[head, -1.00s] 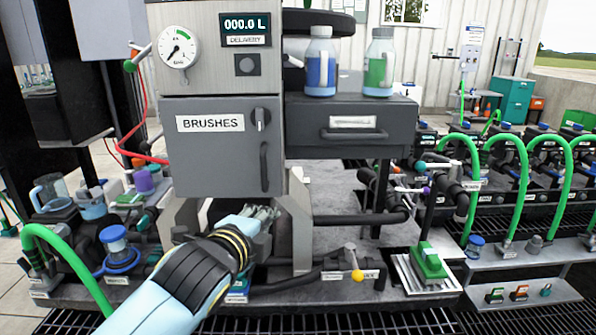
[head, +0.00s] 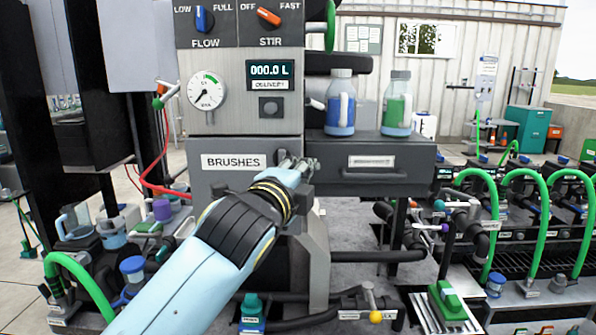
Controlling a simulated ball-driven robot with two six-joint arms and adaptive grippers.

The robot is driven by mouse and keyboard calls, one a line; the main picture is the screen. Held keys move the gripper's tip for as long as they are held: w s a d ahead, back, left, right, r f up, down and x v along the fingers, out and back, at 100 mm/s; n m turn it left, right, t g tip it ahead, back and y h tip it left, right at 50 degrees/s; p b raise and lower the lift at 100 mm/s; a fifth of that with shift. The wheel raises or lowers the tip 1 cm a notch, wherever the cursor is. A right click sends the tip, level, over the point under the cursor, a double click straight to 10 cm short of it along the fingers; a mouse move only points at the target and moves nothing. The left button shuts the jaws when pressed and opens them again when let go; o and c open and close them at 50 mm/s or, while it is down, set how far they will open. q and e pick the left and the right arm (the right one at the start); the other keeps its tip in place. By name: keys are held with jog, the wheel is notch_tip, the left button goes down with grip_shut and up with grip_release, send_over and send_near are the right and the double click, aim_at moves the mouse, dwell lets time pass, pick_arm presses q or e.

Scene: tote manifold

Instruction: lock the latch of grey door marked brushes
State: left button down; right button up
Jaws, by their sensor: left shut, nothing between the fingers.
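The grey door marked BRUSHES (head: 222,180) is on the front of the grey cabinet, left of centre. Its white label shows at the upper left; the door looks closed. My left gripper (head: 296,162) is shut and empty, its fingertips at the door's upper right, where the latch is. The gripper and forearm cover the latch and the handle, so I cannot tell the latch's position or whether the fingers touch it. My right gripper is not in view.
Above the door are a gauge (head: 206,91), a delivery display (head: 270,75) and two knobs. A grey drawer (head: 372,168) juts out at right, with a blue bottle (head: 340,104) and a green bottle (head: 397,105) on top. Green hoses stand further right.

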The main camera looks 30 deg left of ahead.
aim_at(282, 159)
pick_arm(q)
jog(key=w+a, duration=0.5)
jog(key=shift+p, duration=0.4)
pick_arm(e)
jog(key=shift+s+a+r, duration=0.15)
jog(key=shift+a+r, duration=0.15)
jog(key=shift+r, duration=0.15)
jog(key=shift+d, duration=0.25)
pick_arm(q)
jog(key=shift+n+b, duration=0.4)
jog(key=shift+b, duration=0.15)
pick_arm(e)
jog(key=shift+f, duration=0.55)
pick_arm(q)
jog(key=shift+r, duration=0.1)
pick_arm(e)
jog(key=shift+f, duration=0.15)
